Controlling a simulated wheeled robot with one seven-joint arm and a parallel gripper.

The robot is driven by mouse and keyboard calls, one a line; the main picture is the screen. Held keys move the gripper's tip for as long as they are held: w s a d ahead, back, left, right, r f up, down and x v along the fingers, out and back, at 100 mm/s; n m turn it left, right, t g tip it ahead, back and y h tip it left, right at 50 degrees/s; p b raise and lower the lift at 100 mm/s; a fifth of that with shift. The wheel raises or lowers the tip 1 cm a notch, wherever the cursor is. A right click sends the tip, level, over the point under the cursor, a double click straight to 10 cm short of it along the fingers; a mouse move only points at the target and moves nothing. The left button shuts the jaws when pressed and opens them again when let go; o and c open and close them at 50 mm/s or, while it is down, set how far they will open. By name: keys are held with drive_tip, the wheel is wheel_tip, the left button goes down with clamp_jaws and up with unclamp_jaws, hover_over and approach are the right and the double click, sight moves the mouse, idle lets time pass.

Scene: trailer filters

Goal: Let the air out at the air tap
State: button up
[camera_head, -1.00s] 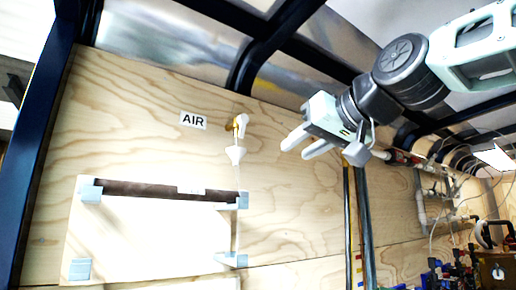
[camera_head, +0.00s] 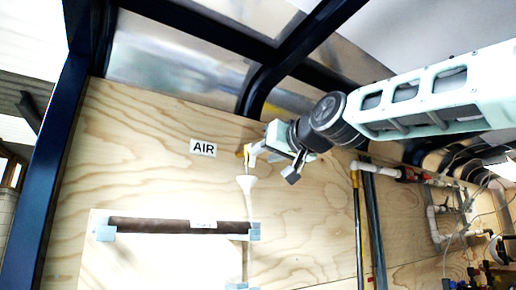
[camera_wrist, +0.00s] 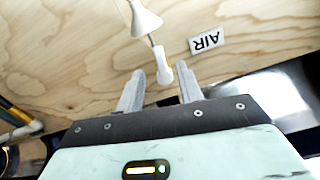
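The air tap (camera_head: 246,152) is a small brass fitting on the plywood wall, right of the AIR label (camera_head: 203,147). Its white handle (camera_wrist: 161,66) shows in the wrist view. My gripper (camera_head: 258,149) is at the tap and hides part of it in the head view. In the wrist view my gripper (camera_wrist: 161,71) is open, with the lower end of the handle between its two fingertips. There are gaps on both sides, and I cannot tell any contact. A white funnel (camera_head: 246,183) sits below the tap, and also shows in the wrist view (camera_wrist: 145,18).
Below, a dark horizontal tube (camera_head: 160,225) rests in grey brackets on a pale panel. Dark frame beams (camera_head: 262,88) run close above the tap. Upright pipes (camera_head: 368,215) and white plumbing stand to the right. The plywood left of the label is clear.

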sight(254, 159)
drive_tip(key=shift+p+x, duration=0.6)
drive_tip(key=shift+x, duration=1.4)
clamp_jaws()
